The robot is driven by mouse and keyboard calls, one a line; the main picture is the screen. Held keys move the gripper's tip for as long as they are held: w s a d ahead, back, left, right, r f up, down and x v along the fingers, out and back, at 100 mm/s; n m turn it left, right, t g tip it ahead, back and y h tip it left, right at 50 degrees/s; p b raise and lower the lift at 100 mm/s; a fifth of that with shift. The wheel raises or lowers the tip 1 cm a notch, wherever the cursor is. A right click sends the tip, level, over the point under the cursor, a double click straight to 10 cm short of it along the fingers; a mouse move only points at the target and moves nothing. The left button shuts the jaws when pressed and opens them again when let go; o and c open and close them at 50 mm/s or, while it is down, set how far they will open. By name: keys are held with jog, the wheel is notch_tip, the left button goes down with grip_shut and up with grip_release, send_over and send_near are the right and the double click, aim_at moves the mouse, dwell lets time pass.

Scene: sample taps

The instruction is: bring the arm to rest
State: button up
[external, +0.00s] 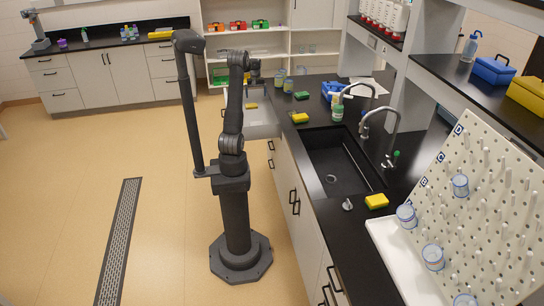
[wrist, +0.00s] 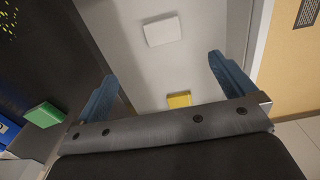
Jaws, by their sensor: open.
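My gripper (external: 254,80) is at the far end of the arm, above an open drawer (external: 277,130) on the left side of the black bench. In the wrist view my gripper (wrist: 161,67) has its two blue fingers spread wide, with nothing held between them. A small yellow sponge (external: 251,105) lies in the drawer. It also shows in the wrist view (wrist: 178,100), below and between the fingers. A white block (wrist: 163,29) lies farther along the same pale surface.
On the bench are a green sponge (external: 301,96), a yellow sponge (external: 299,118), a green-labelled bottle (external: 338,112) and jars (external: 288,86). A black sink (external: 340,165) with curved taps (external: 392,125) and a white peg rack (external: 480,215) stand nearer. Floor left of my base is clear.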

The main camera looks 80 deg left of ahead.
notch_tip(320, 180, up, 9)
jog(key=w+d, duration=0.7)
jog(key=w, duration=0.4)
jog(key=w+d+m, duration=0.1)
jog(key=w+d, duration=0.7)
jog(key=w, duration=0.4)
jog(key=shift+f, duration=0.3)
